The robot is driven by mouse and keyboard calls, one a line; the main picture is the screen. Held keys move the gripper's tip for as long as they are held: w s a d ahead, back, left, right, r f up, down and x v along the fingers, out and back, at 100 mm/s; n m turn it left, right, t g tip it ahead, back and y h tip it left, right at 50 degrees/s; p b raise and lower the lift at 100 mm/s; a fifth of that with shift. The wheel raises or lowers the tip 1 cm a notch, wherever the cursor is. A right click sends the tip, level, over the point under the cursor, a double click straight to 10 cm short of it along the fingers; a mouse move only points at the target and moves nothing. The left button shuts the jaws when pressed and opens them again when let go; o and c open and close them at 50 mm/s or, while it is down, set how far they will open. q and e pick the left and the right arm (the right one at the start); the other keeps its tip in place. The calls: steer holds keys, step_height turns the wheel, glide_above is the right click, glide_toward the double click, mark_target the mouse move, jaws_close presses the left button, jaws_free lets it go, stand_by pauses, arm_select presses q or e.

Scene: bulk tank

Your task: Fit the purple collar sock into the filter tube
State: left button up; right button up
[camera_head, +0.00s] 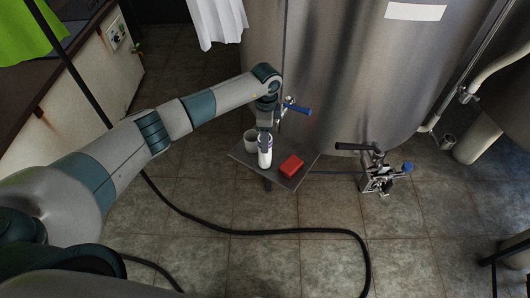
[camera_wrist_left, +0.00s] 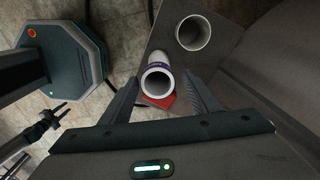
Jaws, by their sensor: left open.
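A white, hollow cylinder with a purple band near its top, which looks like the purple collar sock (camera_wrist_left: 158,62), stands on a small grey tray table. It also shows in the head view (camera_head: 265,157), below my left gripper (camera_head: 265,130). In the left wrist view my left gripper (camera_wrist_left: 160,78) is open, with one finger on each side of the sock's open end and gaps visible. A pale open-topped round vessel (camera_wrist_left: 193,33) stands beside it, also in the head view (camera_head: 250,141). I cannot tell whether this is the filter tube. My right gripper is out of view.
A red block (camera_head: 291,166) lies on the tray table (camera_head: 299,153), right of the sock. A steel tank (camera_head: 350,70) rises behind. A valve fitting with a blue handle (camera_head: 380,172) stands to the right. A black hose (camera_head: 270,231) crosses the tiled floor.

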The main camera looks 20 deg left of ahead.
arm_select(q)
step_height(320, 180, down, 5)
steer(key=shift+s+f+p, duration=0.1)
steer(key=shift+s+p, duration=0.05)
steer(key=shift+p, duration=1.1)
steer(key=shift+c, duration=0.7)
steer(key=c, duration=1.1)
